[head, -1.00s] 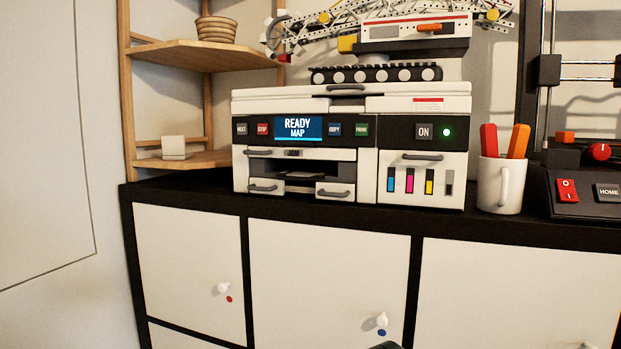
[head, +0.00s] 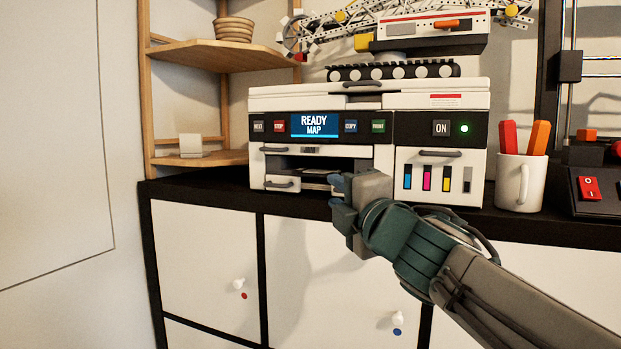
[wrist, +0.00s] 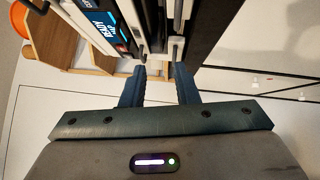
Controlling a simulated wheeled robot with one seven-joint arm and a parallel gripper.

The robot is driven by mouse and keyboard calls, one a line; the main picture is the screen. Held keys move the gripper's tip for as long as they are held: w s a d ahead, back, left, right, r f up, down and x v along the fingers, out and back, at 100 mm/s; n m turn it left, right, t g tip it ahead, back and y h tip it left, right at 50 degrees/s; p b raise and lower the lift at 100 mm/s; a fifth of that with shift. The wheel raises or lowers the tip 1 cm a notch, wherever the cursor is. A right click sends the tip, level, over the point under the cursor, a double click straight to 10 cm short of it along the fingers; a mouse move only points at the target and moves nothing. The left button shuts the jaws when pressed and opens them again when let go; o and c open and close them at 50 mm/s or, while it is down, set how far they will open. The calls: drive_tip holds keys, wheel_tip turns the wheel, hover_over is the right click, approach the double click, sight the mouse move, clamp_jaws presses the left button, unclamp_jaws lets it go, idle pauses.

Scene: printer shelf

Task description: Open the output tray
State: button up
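The white printer (head: 440,101) stands on the cabinet top, its screen reading "READY MAP". Its output opening (head: 300,162) is dark, with a flap and grey handle (head: 275,149) along its top edge. Below it, a small left drawer has a grey handle (head: 279,185). My gripper (head: 337,190) is in front of the printer's lower middle and hides the small right drawer. In the wrist view my gripper (wrist: 159,72) has its two fingers apart, pointing at the printer front. Grey handles (wrist: 176,48) show close ahead of the fingertips; I cannot tell whether they touch.
A white mug (head: 509,184) with red and orange handles stands right of the printer. A wooden shelf (head: 190,55) is at left. Cabinet doors (head: 205,245) with white knobs lie below.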

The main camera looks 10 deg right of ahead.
sight(312, 176)
drive_tip(key=x, duration=1.1)
drive_tip(key=shift+w, duration=0.4)
drive_tip(key=shift+c, duration=0.3)
clamp_jaws()
